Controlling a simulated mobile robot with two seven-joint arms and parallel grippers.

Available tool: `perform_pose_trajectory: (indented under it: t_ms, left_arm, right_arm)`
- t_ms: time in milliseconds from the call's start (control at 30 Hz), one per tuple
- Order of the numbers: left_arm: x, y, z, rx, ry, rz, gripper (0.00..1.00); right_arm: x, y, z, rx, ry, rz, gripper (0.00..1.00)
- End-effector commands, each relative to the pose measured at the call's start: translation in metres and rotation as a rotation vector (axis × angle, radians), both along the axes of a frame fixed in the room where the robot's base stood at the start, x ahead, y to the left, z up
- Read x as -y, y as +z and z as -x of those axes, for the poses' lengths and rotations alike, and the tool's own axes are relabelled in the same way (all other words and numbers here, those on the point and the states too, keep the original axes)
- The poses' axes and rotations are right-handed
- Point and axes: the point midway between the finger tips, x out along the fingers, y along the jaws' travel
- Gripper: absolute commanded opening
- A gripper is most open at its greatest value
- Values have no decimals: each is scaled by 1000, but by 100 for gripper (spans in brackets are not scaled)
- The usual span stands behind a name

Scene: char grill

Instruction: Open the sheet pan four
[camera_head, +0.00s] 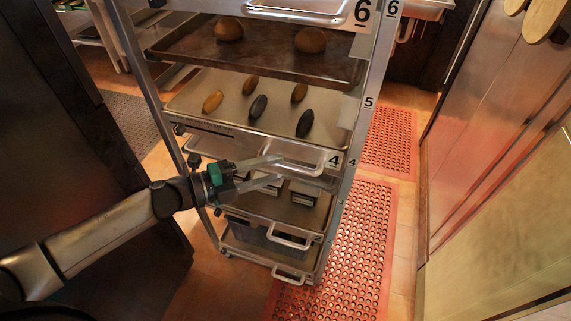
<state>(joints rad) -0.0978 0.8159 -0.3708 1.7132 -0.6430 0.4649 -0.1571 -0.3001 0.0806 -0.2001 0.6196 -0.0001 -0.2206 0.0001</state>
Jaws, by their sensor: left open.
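Sheet pan four (280,118) is a metal pan in the rack, with a "4" label at its front right corner. My left gripper (279,169) comes in from the left. Its two fingers are apart, and their tips are at the left part of the handle. I cannot tell whether they touch it. My right gripper is not in view.
A darker pan (270,52) with round brown items sits above, and lower pans with handles (288,237) sit below. A dark cabinet (80,130) stands at left and metal doors (500,150) at right. Red perforated mats (345,250) cover the floor beside the rack.

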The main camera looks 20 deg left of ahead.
Motion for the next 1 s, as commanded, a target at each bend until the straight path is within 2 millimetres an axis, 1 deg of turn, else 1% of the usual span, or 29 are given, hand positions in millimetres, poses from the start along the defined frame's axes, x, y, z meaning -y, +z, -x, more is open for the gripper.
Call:
perform_pose_trajectory:
  t_ms: [33,100,300,467,700,767,1000]
  left_arm:
    - [6,0,-6,3,0,1,50]
    - [12,0,-11,4,-1,1,50]
    - [24,-4,-23,1,-1,1,50]
    - [28,-5,-26,0,0,0,50]
    - [28,-5,-26,-1,0,-1,50]
    - [28,-5,-26,-1,0,-1,44]
    - [28,-5,-26,-1,0,-1,17]
  right_arm:
    - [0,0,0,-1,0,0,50]
    - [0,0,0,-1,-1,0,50]
    - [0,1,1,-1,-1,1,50]
    - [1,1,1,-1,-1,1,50]
    - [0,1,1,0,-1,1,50]
    - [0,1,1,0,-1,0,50]
    - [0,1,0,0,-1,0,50]
